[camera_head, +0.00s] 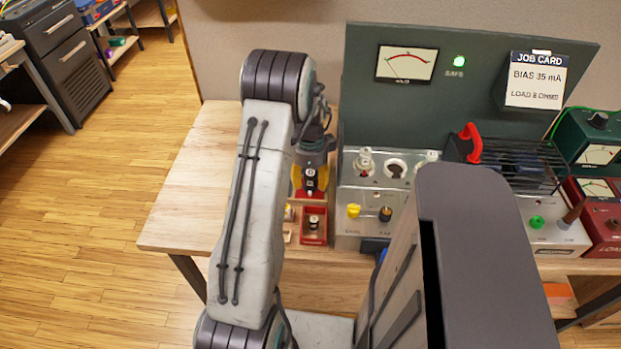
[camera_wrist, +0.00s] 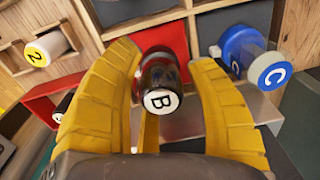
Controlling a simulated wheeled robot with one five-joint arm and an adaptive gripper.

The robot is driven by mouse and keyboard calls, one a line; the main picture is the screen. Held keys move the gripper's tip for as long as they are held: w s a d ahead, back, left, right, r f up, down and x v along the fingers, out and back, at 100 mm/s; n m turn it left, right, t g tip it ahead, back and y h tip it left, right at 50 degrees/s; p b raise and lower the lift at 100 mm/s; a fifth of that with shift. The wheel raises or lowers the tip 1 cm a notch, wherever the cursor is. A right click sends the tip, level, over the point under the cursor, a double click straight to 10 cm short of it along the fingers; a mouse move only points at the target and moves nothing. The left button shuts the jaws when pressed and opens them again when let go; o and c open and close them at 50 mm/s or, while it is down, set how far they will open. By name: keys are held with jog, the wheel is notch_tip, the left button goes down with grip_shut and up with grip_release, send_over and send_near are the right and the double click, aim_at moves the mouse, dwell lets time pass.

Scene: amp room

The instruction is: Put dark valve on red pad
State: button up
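The dark valve (camera_wrist: 160,72) has a white end cap marked B and sits between my gripper's two yellow fingers. The red pad (camera_wrist: 165,28) is a flat red square behind the valve. The valve partly hides it, and I cannot tell whether they touch. In the head view my gripper (camera_head: 310,180) points down over the bench, just behind a small red tray (camera_head: 303,238).
The blue valve C (camera_wrist: 243,52) stands to the right and a cream valve 2 (camera_wrist: 48,48) to the left in the wrist view. The amp chassis (camera_head: 362,199) with knobs is right of my gripper. The bench's left part (camera_head: 195,190) is clear.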

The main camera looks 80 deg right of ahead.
aim_at(310, 173)
notch_tip(310, 173, up, 12)
jog(key=shift+a+r+p, duration=0.1)
jog(key=shift+a+p, duration=0.05)
jog(key=shift+p, duration=0.15)
dwell(0.6)
